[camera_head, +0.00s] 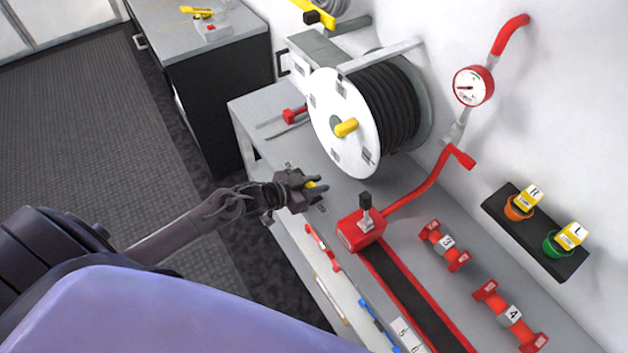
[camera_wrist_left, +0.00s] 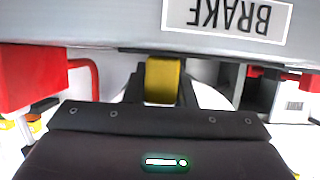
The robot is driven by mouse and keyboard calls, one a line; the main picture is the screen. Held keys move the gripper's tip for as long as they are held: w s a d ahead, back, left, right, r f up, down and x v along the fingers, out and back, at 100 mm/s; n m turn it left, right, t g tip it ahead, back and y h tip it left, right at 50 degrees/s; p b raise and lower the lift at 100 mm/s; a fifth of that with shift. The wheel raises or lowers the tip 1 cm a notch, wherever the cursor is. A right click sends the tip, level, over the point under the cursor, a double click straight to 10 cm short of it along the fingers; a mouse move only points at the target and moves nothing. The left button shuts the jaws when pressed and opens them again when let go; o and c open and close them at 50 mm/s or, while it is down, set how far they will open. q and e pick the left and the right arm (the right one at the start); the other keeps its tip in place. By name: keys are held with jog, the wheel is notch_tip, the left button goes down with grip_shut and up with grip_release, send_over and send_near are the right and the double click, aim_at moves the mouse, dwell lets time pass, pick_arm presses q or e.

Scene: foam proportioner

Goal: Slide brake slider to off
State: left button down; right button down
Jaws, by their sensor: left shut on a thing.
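The yellow brake slider knob (camera_wrist_left: 162,80) is between the fingers of my left gripper (camera_wrist_left: 162,92) in the left wrist view. The gripper is shut on it. A white BRAKE label (camera_wrist_left: 228,17), upside down in this view, is on the grey panel beside the knob. In the head view my left gripper (camera_head: 318,189) is at the near edge of the grey bench, and a small bit of yellow (camera_head: 311,185) shows between its fingers. The slider's track and its off mark are hidden. My right gripper is not in view.
A white hose reel (camera_head: 330,115) with black hose stands behind the gripper.

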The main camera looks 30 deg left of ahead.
pick_arm(q)
jog(key=c, duration=1.2)
grip_release()
jog(key=shift+s+d+f, duration=0.1)
jog(key=shift+s+d, duration=0.15)
jog(key=shift+d, duration=0.05)
jog(key=shift+a, duration=0.2)
jog(key=b+v, duration=0.1)
jog(key=v, duration=0.6)
jog(key=shift+s+r, duration=0.25)
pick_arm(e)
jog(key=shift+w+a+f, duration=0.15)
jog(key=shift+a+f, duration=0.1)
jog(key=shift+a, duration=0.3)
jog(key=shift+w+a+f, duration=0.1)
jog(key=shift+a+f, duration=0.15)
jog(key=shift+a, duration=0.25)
